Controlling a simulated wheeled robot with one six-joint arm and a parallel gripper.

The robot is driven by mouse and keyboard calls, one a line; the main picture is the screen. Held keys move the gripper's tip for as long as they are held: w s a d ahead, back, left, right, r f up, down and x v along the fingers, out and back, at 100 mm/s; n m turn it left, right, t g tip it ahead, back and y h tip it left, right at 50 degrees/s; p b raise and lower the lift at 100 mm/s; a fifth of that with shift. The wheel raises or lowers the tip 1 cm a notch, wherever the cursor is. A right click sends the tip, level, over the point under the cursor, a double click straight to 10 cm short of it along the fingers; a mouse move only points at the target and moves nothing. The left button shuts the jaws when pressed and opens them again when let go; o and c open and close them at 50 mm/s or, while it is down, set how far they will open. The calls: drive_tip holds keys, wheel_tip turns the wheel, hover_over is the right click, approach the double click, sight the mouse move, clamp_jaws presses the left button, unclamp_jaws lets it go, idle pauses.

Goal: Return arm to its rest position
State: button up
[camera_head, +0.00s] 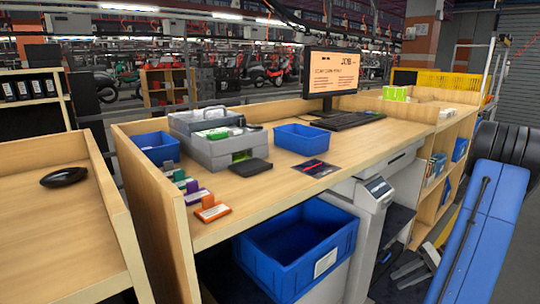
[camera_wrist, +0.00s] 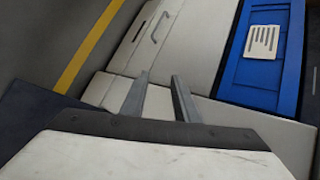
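My gripper (camera_wrist: 160,92) shows in the wrist view with its two grey fingers apart and nothing between them. In the head view my gripper (camera_head: 408,270) is low at the right, beside the printer-like cabinet under the workbench. My blue arm link (camera_head: 492,215) stands at the right edge of the head view. In the wrist view the fingers point toward a pale cabinet front (camera_wrist: 185,45) and a blue bin (camera_wrist: 262,75) with a white label. I cannot tell the distance to them.
The wooden workbench (camera_head: 370,150) holds a monitor (camera_head: 333,75), a printer (camera_head: 215,135) and blue bins (camera_head: 301,139). A large blue bin (camera_head: 296,250) sits below it. A shelf unit (camera_head: 446,150) stands close to my arm. A yellow floor line (camera_wrist: 90,45) crosses the wrist view.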

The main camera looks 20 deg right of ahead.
drive_tip(key=w+a+r+n+g+h, duration=0.1)
drive_tip(key=a+r+n+g+h, duration=0.15)
drive_tip(key=a+r, duration=0.7)
drive_tip(key=a+r+n+g+h, duration=0.1)
drive_tip(key=a+r+h, duration=0.35)
drive_tip(key=a, duration=0.75)
drive_tip(key=s+a+r+n+t+h, duration=0.1)
drive_tip(key=s+a+r+t, duration=0.1)
drive_tip(key=s+a+r, duration=0.3)
drive_tip(key=s+a+r+n+t+h, duration=0.2)
drive_tip(key=s+a+r+t, duration=0.1)
drive_tip(key=s+a, duration=0.5)
drive_tip(key=a+r, duration=0.1)
drive_tip(key=a, duration=0.2)
drive_tip(key=shift+s+r, duration=0.15)
drive_tip(key=shift+r, duration=0.25)
